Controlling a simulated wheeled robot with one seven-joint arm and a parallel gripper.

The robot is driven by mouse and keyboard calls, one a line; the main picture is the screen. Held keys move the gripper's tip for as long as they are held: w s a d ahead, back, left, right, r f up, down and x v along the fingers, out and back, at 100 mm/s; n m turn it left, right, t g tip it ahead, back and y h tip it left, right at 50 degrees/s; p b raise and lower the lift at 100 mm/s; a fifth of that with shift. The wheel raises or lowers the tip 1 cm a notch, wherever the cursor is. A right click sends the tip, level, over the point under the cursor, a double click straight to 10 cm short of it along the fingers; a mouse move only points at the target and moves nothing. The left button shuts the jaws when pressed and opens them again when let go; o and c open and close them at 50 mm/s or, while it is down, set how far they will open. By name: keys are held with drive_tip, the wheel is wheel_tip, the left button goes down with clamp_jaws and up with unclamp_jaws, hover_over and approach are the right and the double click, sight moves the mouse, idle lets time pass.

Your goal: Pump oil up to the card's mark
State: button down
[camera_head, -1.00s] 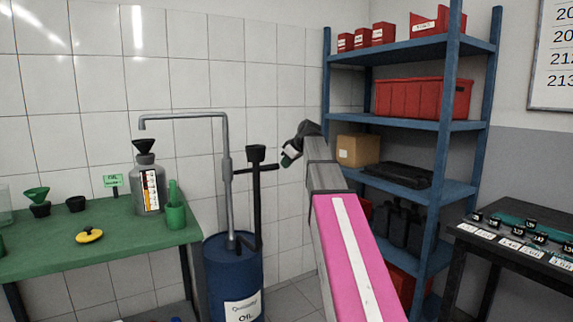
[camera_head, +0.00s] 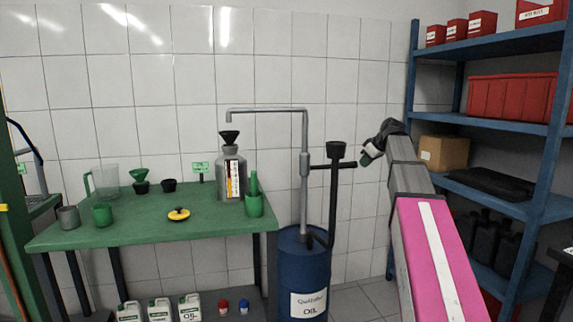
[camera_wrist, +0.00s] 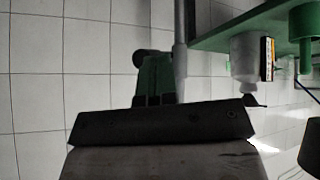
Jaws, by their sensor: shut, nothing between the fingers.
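The blue oil drum (camera_head: 304,268) stands right of the green bench. Its hand pump has a grey pipe (camera_head: 304,140) with a spout over the grey can (camera_head: 232,190), and a black lever (camera_head: 334,195) with a cup-shaped top and a side bar. The can stands on the bench with a black funnel (camera_head: 229,137) in its mouth and a white, orange and black scale strip (camera_head: 235,178) on its front. My gripper (camera_head: 366,157) is shut and empty, just right of the lever's side bar. Its dark green fingers (camera_wrist: 154,78) show in the wrist view, before the pipe.
The green bench (camera_head: 150,225) holds a small green sign (camera_head: 201,167), a clear jug (camera_head: 106,181), green cups and a yellow lid (camera_head: 179,214). Blue shelving (camera_head: 547,185) stands close to the right of my arm. Several white bottles (camera_head: 159,309) stand under the bench.

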drive_tip(key=g+h, duration=0.2)
approach(348, 163)
drive_tip(key=s, duration=0.1)
drive_tip(key=w+a+r+g+h, duration=0.1)
drive_tip(key=a+r+h, duration=0.1)
drive_tip(key=r, duration=0.6)
drive_tip(key=shift+w+a, duration=0.2)
drive_tip(key=shift+a, duration=0.65)
drive_tip(key=shift+f, duration=0.2)
drive_tip(key=shift+g, duration=0.3)
drive_tip(key=x, duration=0.4)
drive_tip(key=d+x, duration=0.1)
drive_tip(key=x, duration=0.7)
drive_tip(key=shift+w+d+f, duration=0.15)
drive_tip(key=shift+d+f, duration=0.05)
drive_tip(key=shift+d, duration=0.05)
drive_tip(key=shift+w+d+f, duration=0.1)
drive_tip(key=shift+d+f, duration=0.15)
drive_tip(key=shift+f, duration=0.25)
